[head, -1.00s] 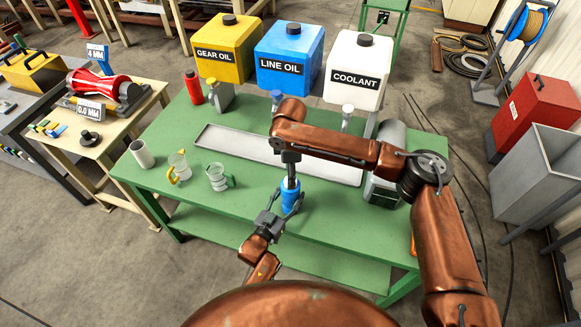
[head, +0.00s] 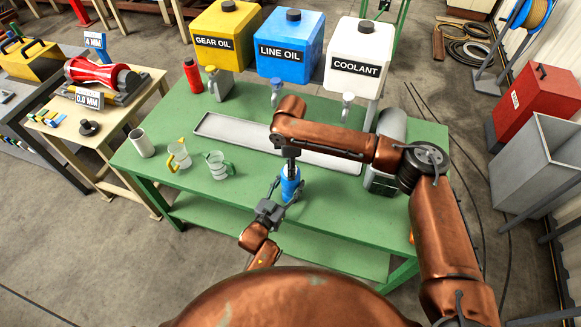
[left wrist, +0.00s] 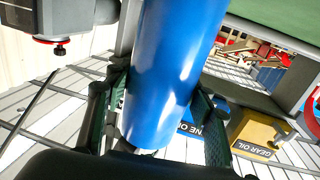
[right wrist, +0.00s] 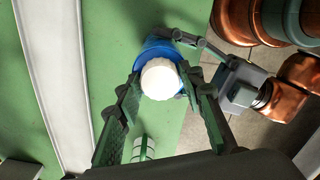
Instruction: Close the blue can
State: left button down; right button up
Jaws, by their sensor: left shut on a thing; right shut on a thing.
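The blue can (head: 290,187) stands upright near the front edge of the green table (head: 240,197). My left gripper (head: 281,186) is shut around its side; in the left wrist view the can body (left wrist: 168,65) fills the space between the fingers (left wrist: 160,105). My right gripper (head: 291,164) points down from above the can. In the right wrist view its fingers (right wrist: 160,92) are shut on a round white cap (right wrist: 160,78), which sits over the can's top (right wrist: 153,50). Whether the cap is seated on the can's neck cannot be told, since the cap hides it.
Two clear jugs (head: 217,165) with coloured handles and a pale cup (head: 142,143) stand left on the table. A long grey tray (head: 225,128) lies behind the can. Yellow, blue and white tanks (head: 357,62) stand at the back. A grey cylinder (head: 392,130) is at right.

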jog(key=c, duration=0.4)
jog(key=o, duration=1.3)
notch_tip(320, 180, up, 12)
jog(key=shift+r, duration=0.1)
pick_arm(q)
jog(key=c, duration=0.8)
grip_release()
